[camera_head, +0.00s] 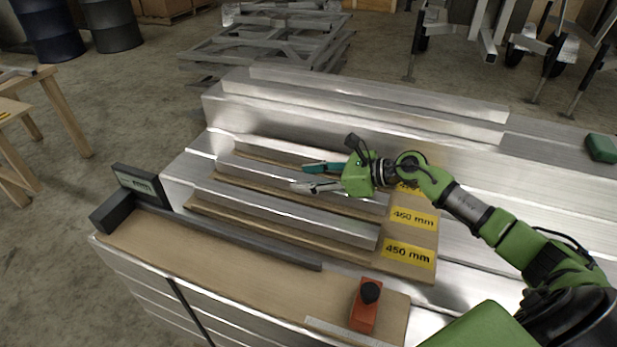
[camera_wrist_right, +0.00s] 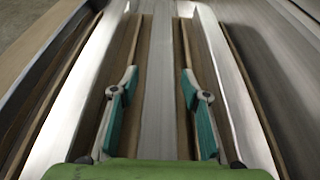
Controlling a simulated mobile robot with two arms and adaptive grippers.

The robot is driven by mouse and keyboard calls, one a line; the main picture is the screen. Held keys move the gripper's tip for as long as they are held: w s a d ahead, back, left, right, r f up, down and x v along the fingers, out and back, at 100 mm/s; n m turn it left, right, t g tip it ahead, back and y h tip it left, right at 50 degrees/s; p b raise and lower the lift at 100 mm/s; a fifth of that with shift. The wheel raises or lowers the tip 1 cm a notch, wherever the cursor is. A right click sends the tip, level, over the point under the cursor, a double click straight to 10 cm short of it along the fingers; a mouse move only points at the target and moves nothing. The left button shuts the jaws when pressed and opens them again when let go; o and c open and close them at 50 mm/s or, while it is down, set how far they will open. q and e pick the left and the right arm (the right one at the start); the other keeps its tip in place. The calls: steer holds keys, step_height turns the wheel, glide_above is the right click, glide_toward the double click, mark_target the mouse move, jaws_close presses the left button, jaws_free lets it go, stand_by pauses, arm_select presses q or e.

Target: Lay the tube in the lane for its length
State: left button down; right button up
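A second tube (camera_head: 290,215) lies parallel in a nearer lane. My left gripper is not in view.
A wooden measuring board with a dark fence (camera_head: 245,240), a black block with a display (camera_head: 138,180) and an orange stop (camera_head: 365,308) lies in front. Long aluminium profiles (camera_head: 360,100) lie behind. A green block (camera_head: 601,148) is at far right.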

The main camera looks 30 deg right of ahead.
steer(key=shift+r, duration=0.15)
steer(key=shift+s+d, duration=0.15)
steer(key=shift+d, duration=0.05)
steer(key=v, duration=0.6)
steer(key=shift+s+d+r, duration=0.15)
steer(key=shift+s+d, duration=0.05)
steer(key=shift+s, duration=0.15)
steer(key=p+v, duration=0.1)
steer(key=v, duration=0.2)
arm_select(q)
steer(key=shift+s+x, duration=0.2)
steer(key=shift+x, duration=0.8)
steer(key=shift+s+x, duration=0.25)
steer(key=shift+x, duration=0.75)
arm_select(e)
steer(key=shift+v, duration=0.9)
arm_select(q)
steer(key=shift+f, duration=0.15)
arm_select(e)
steer(key=shift+w, duration=0.1)
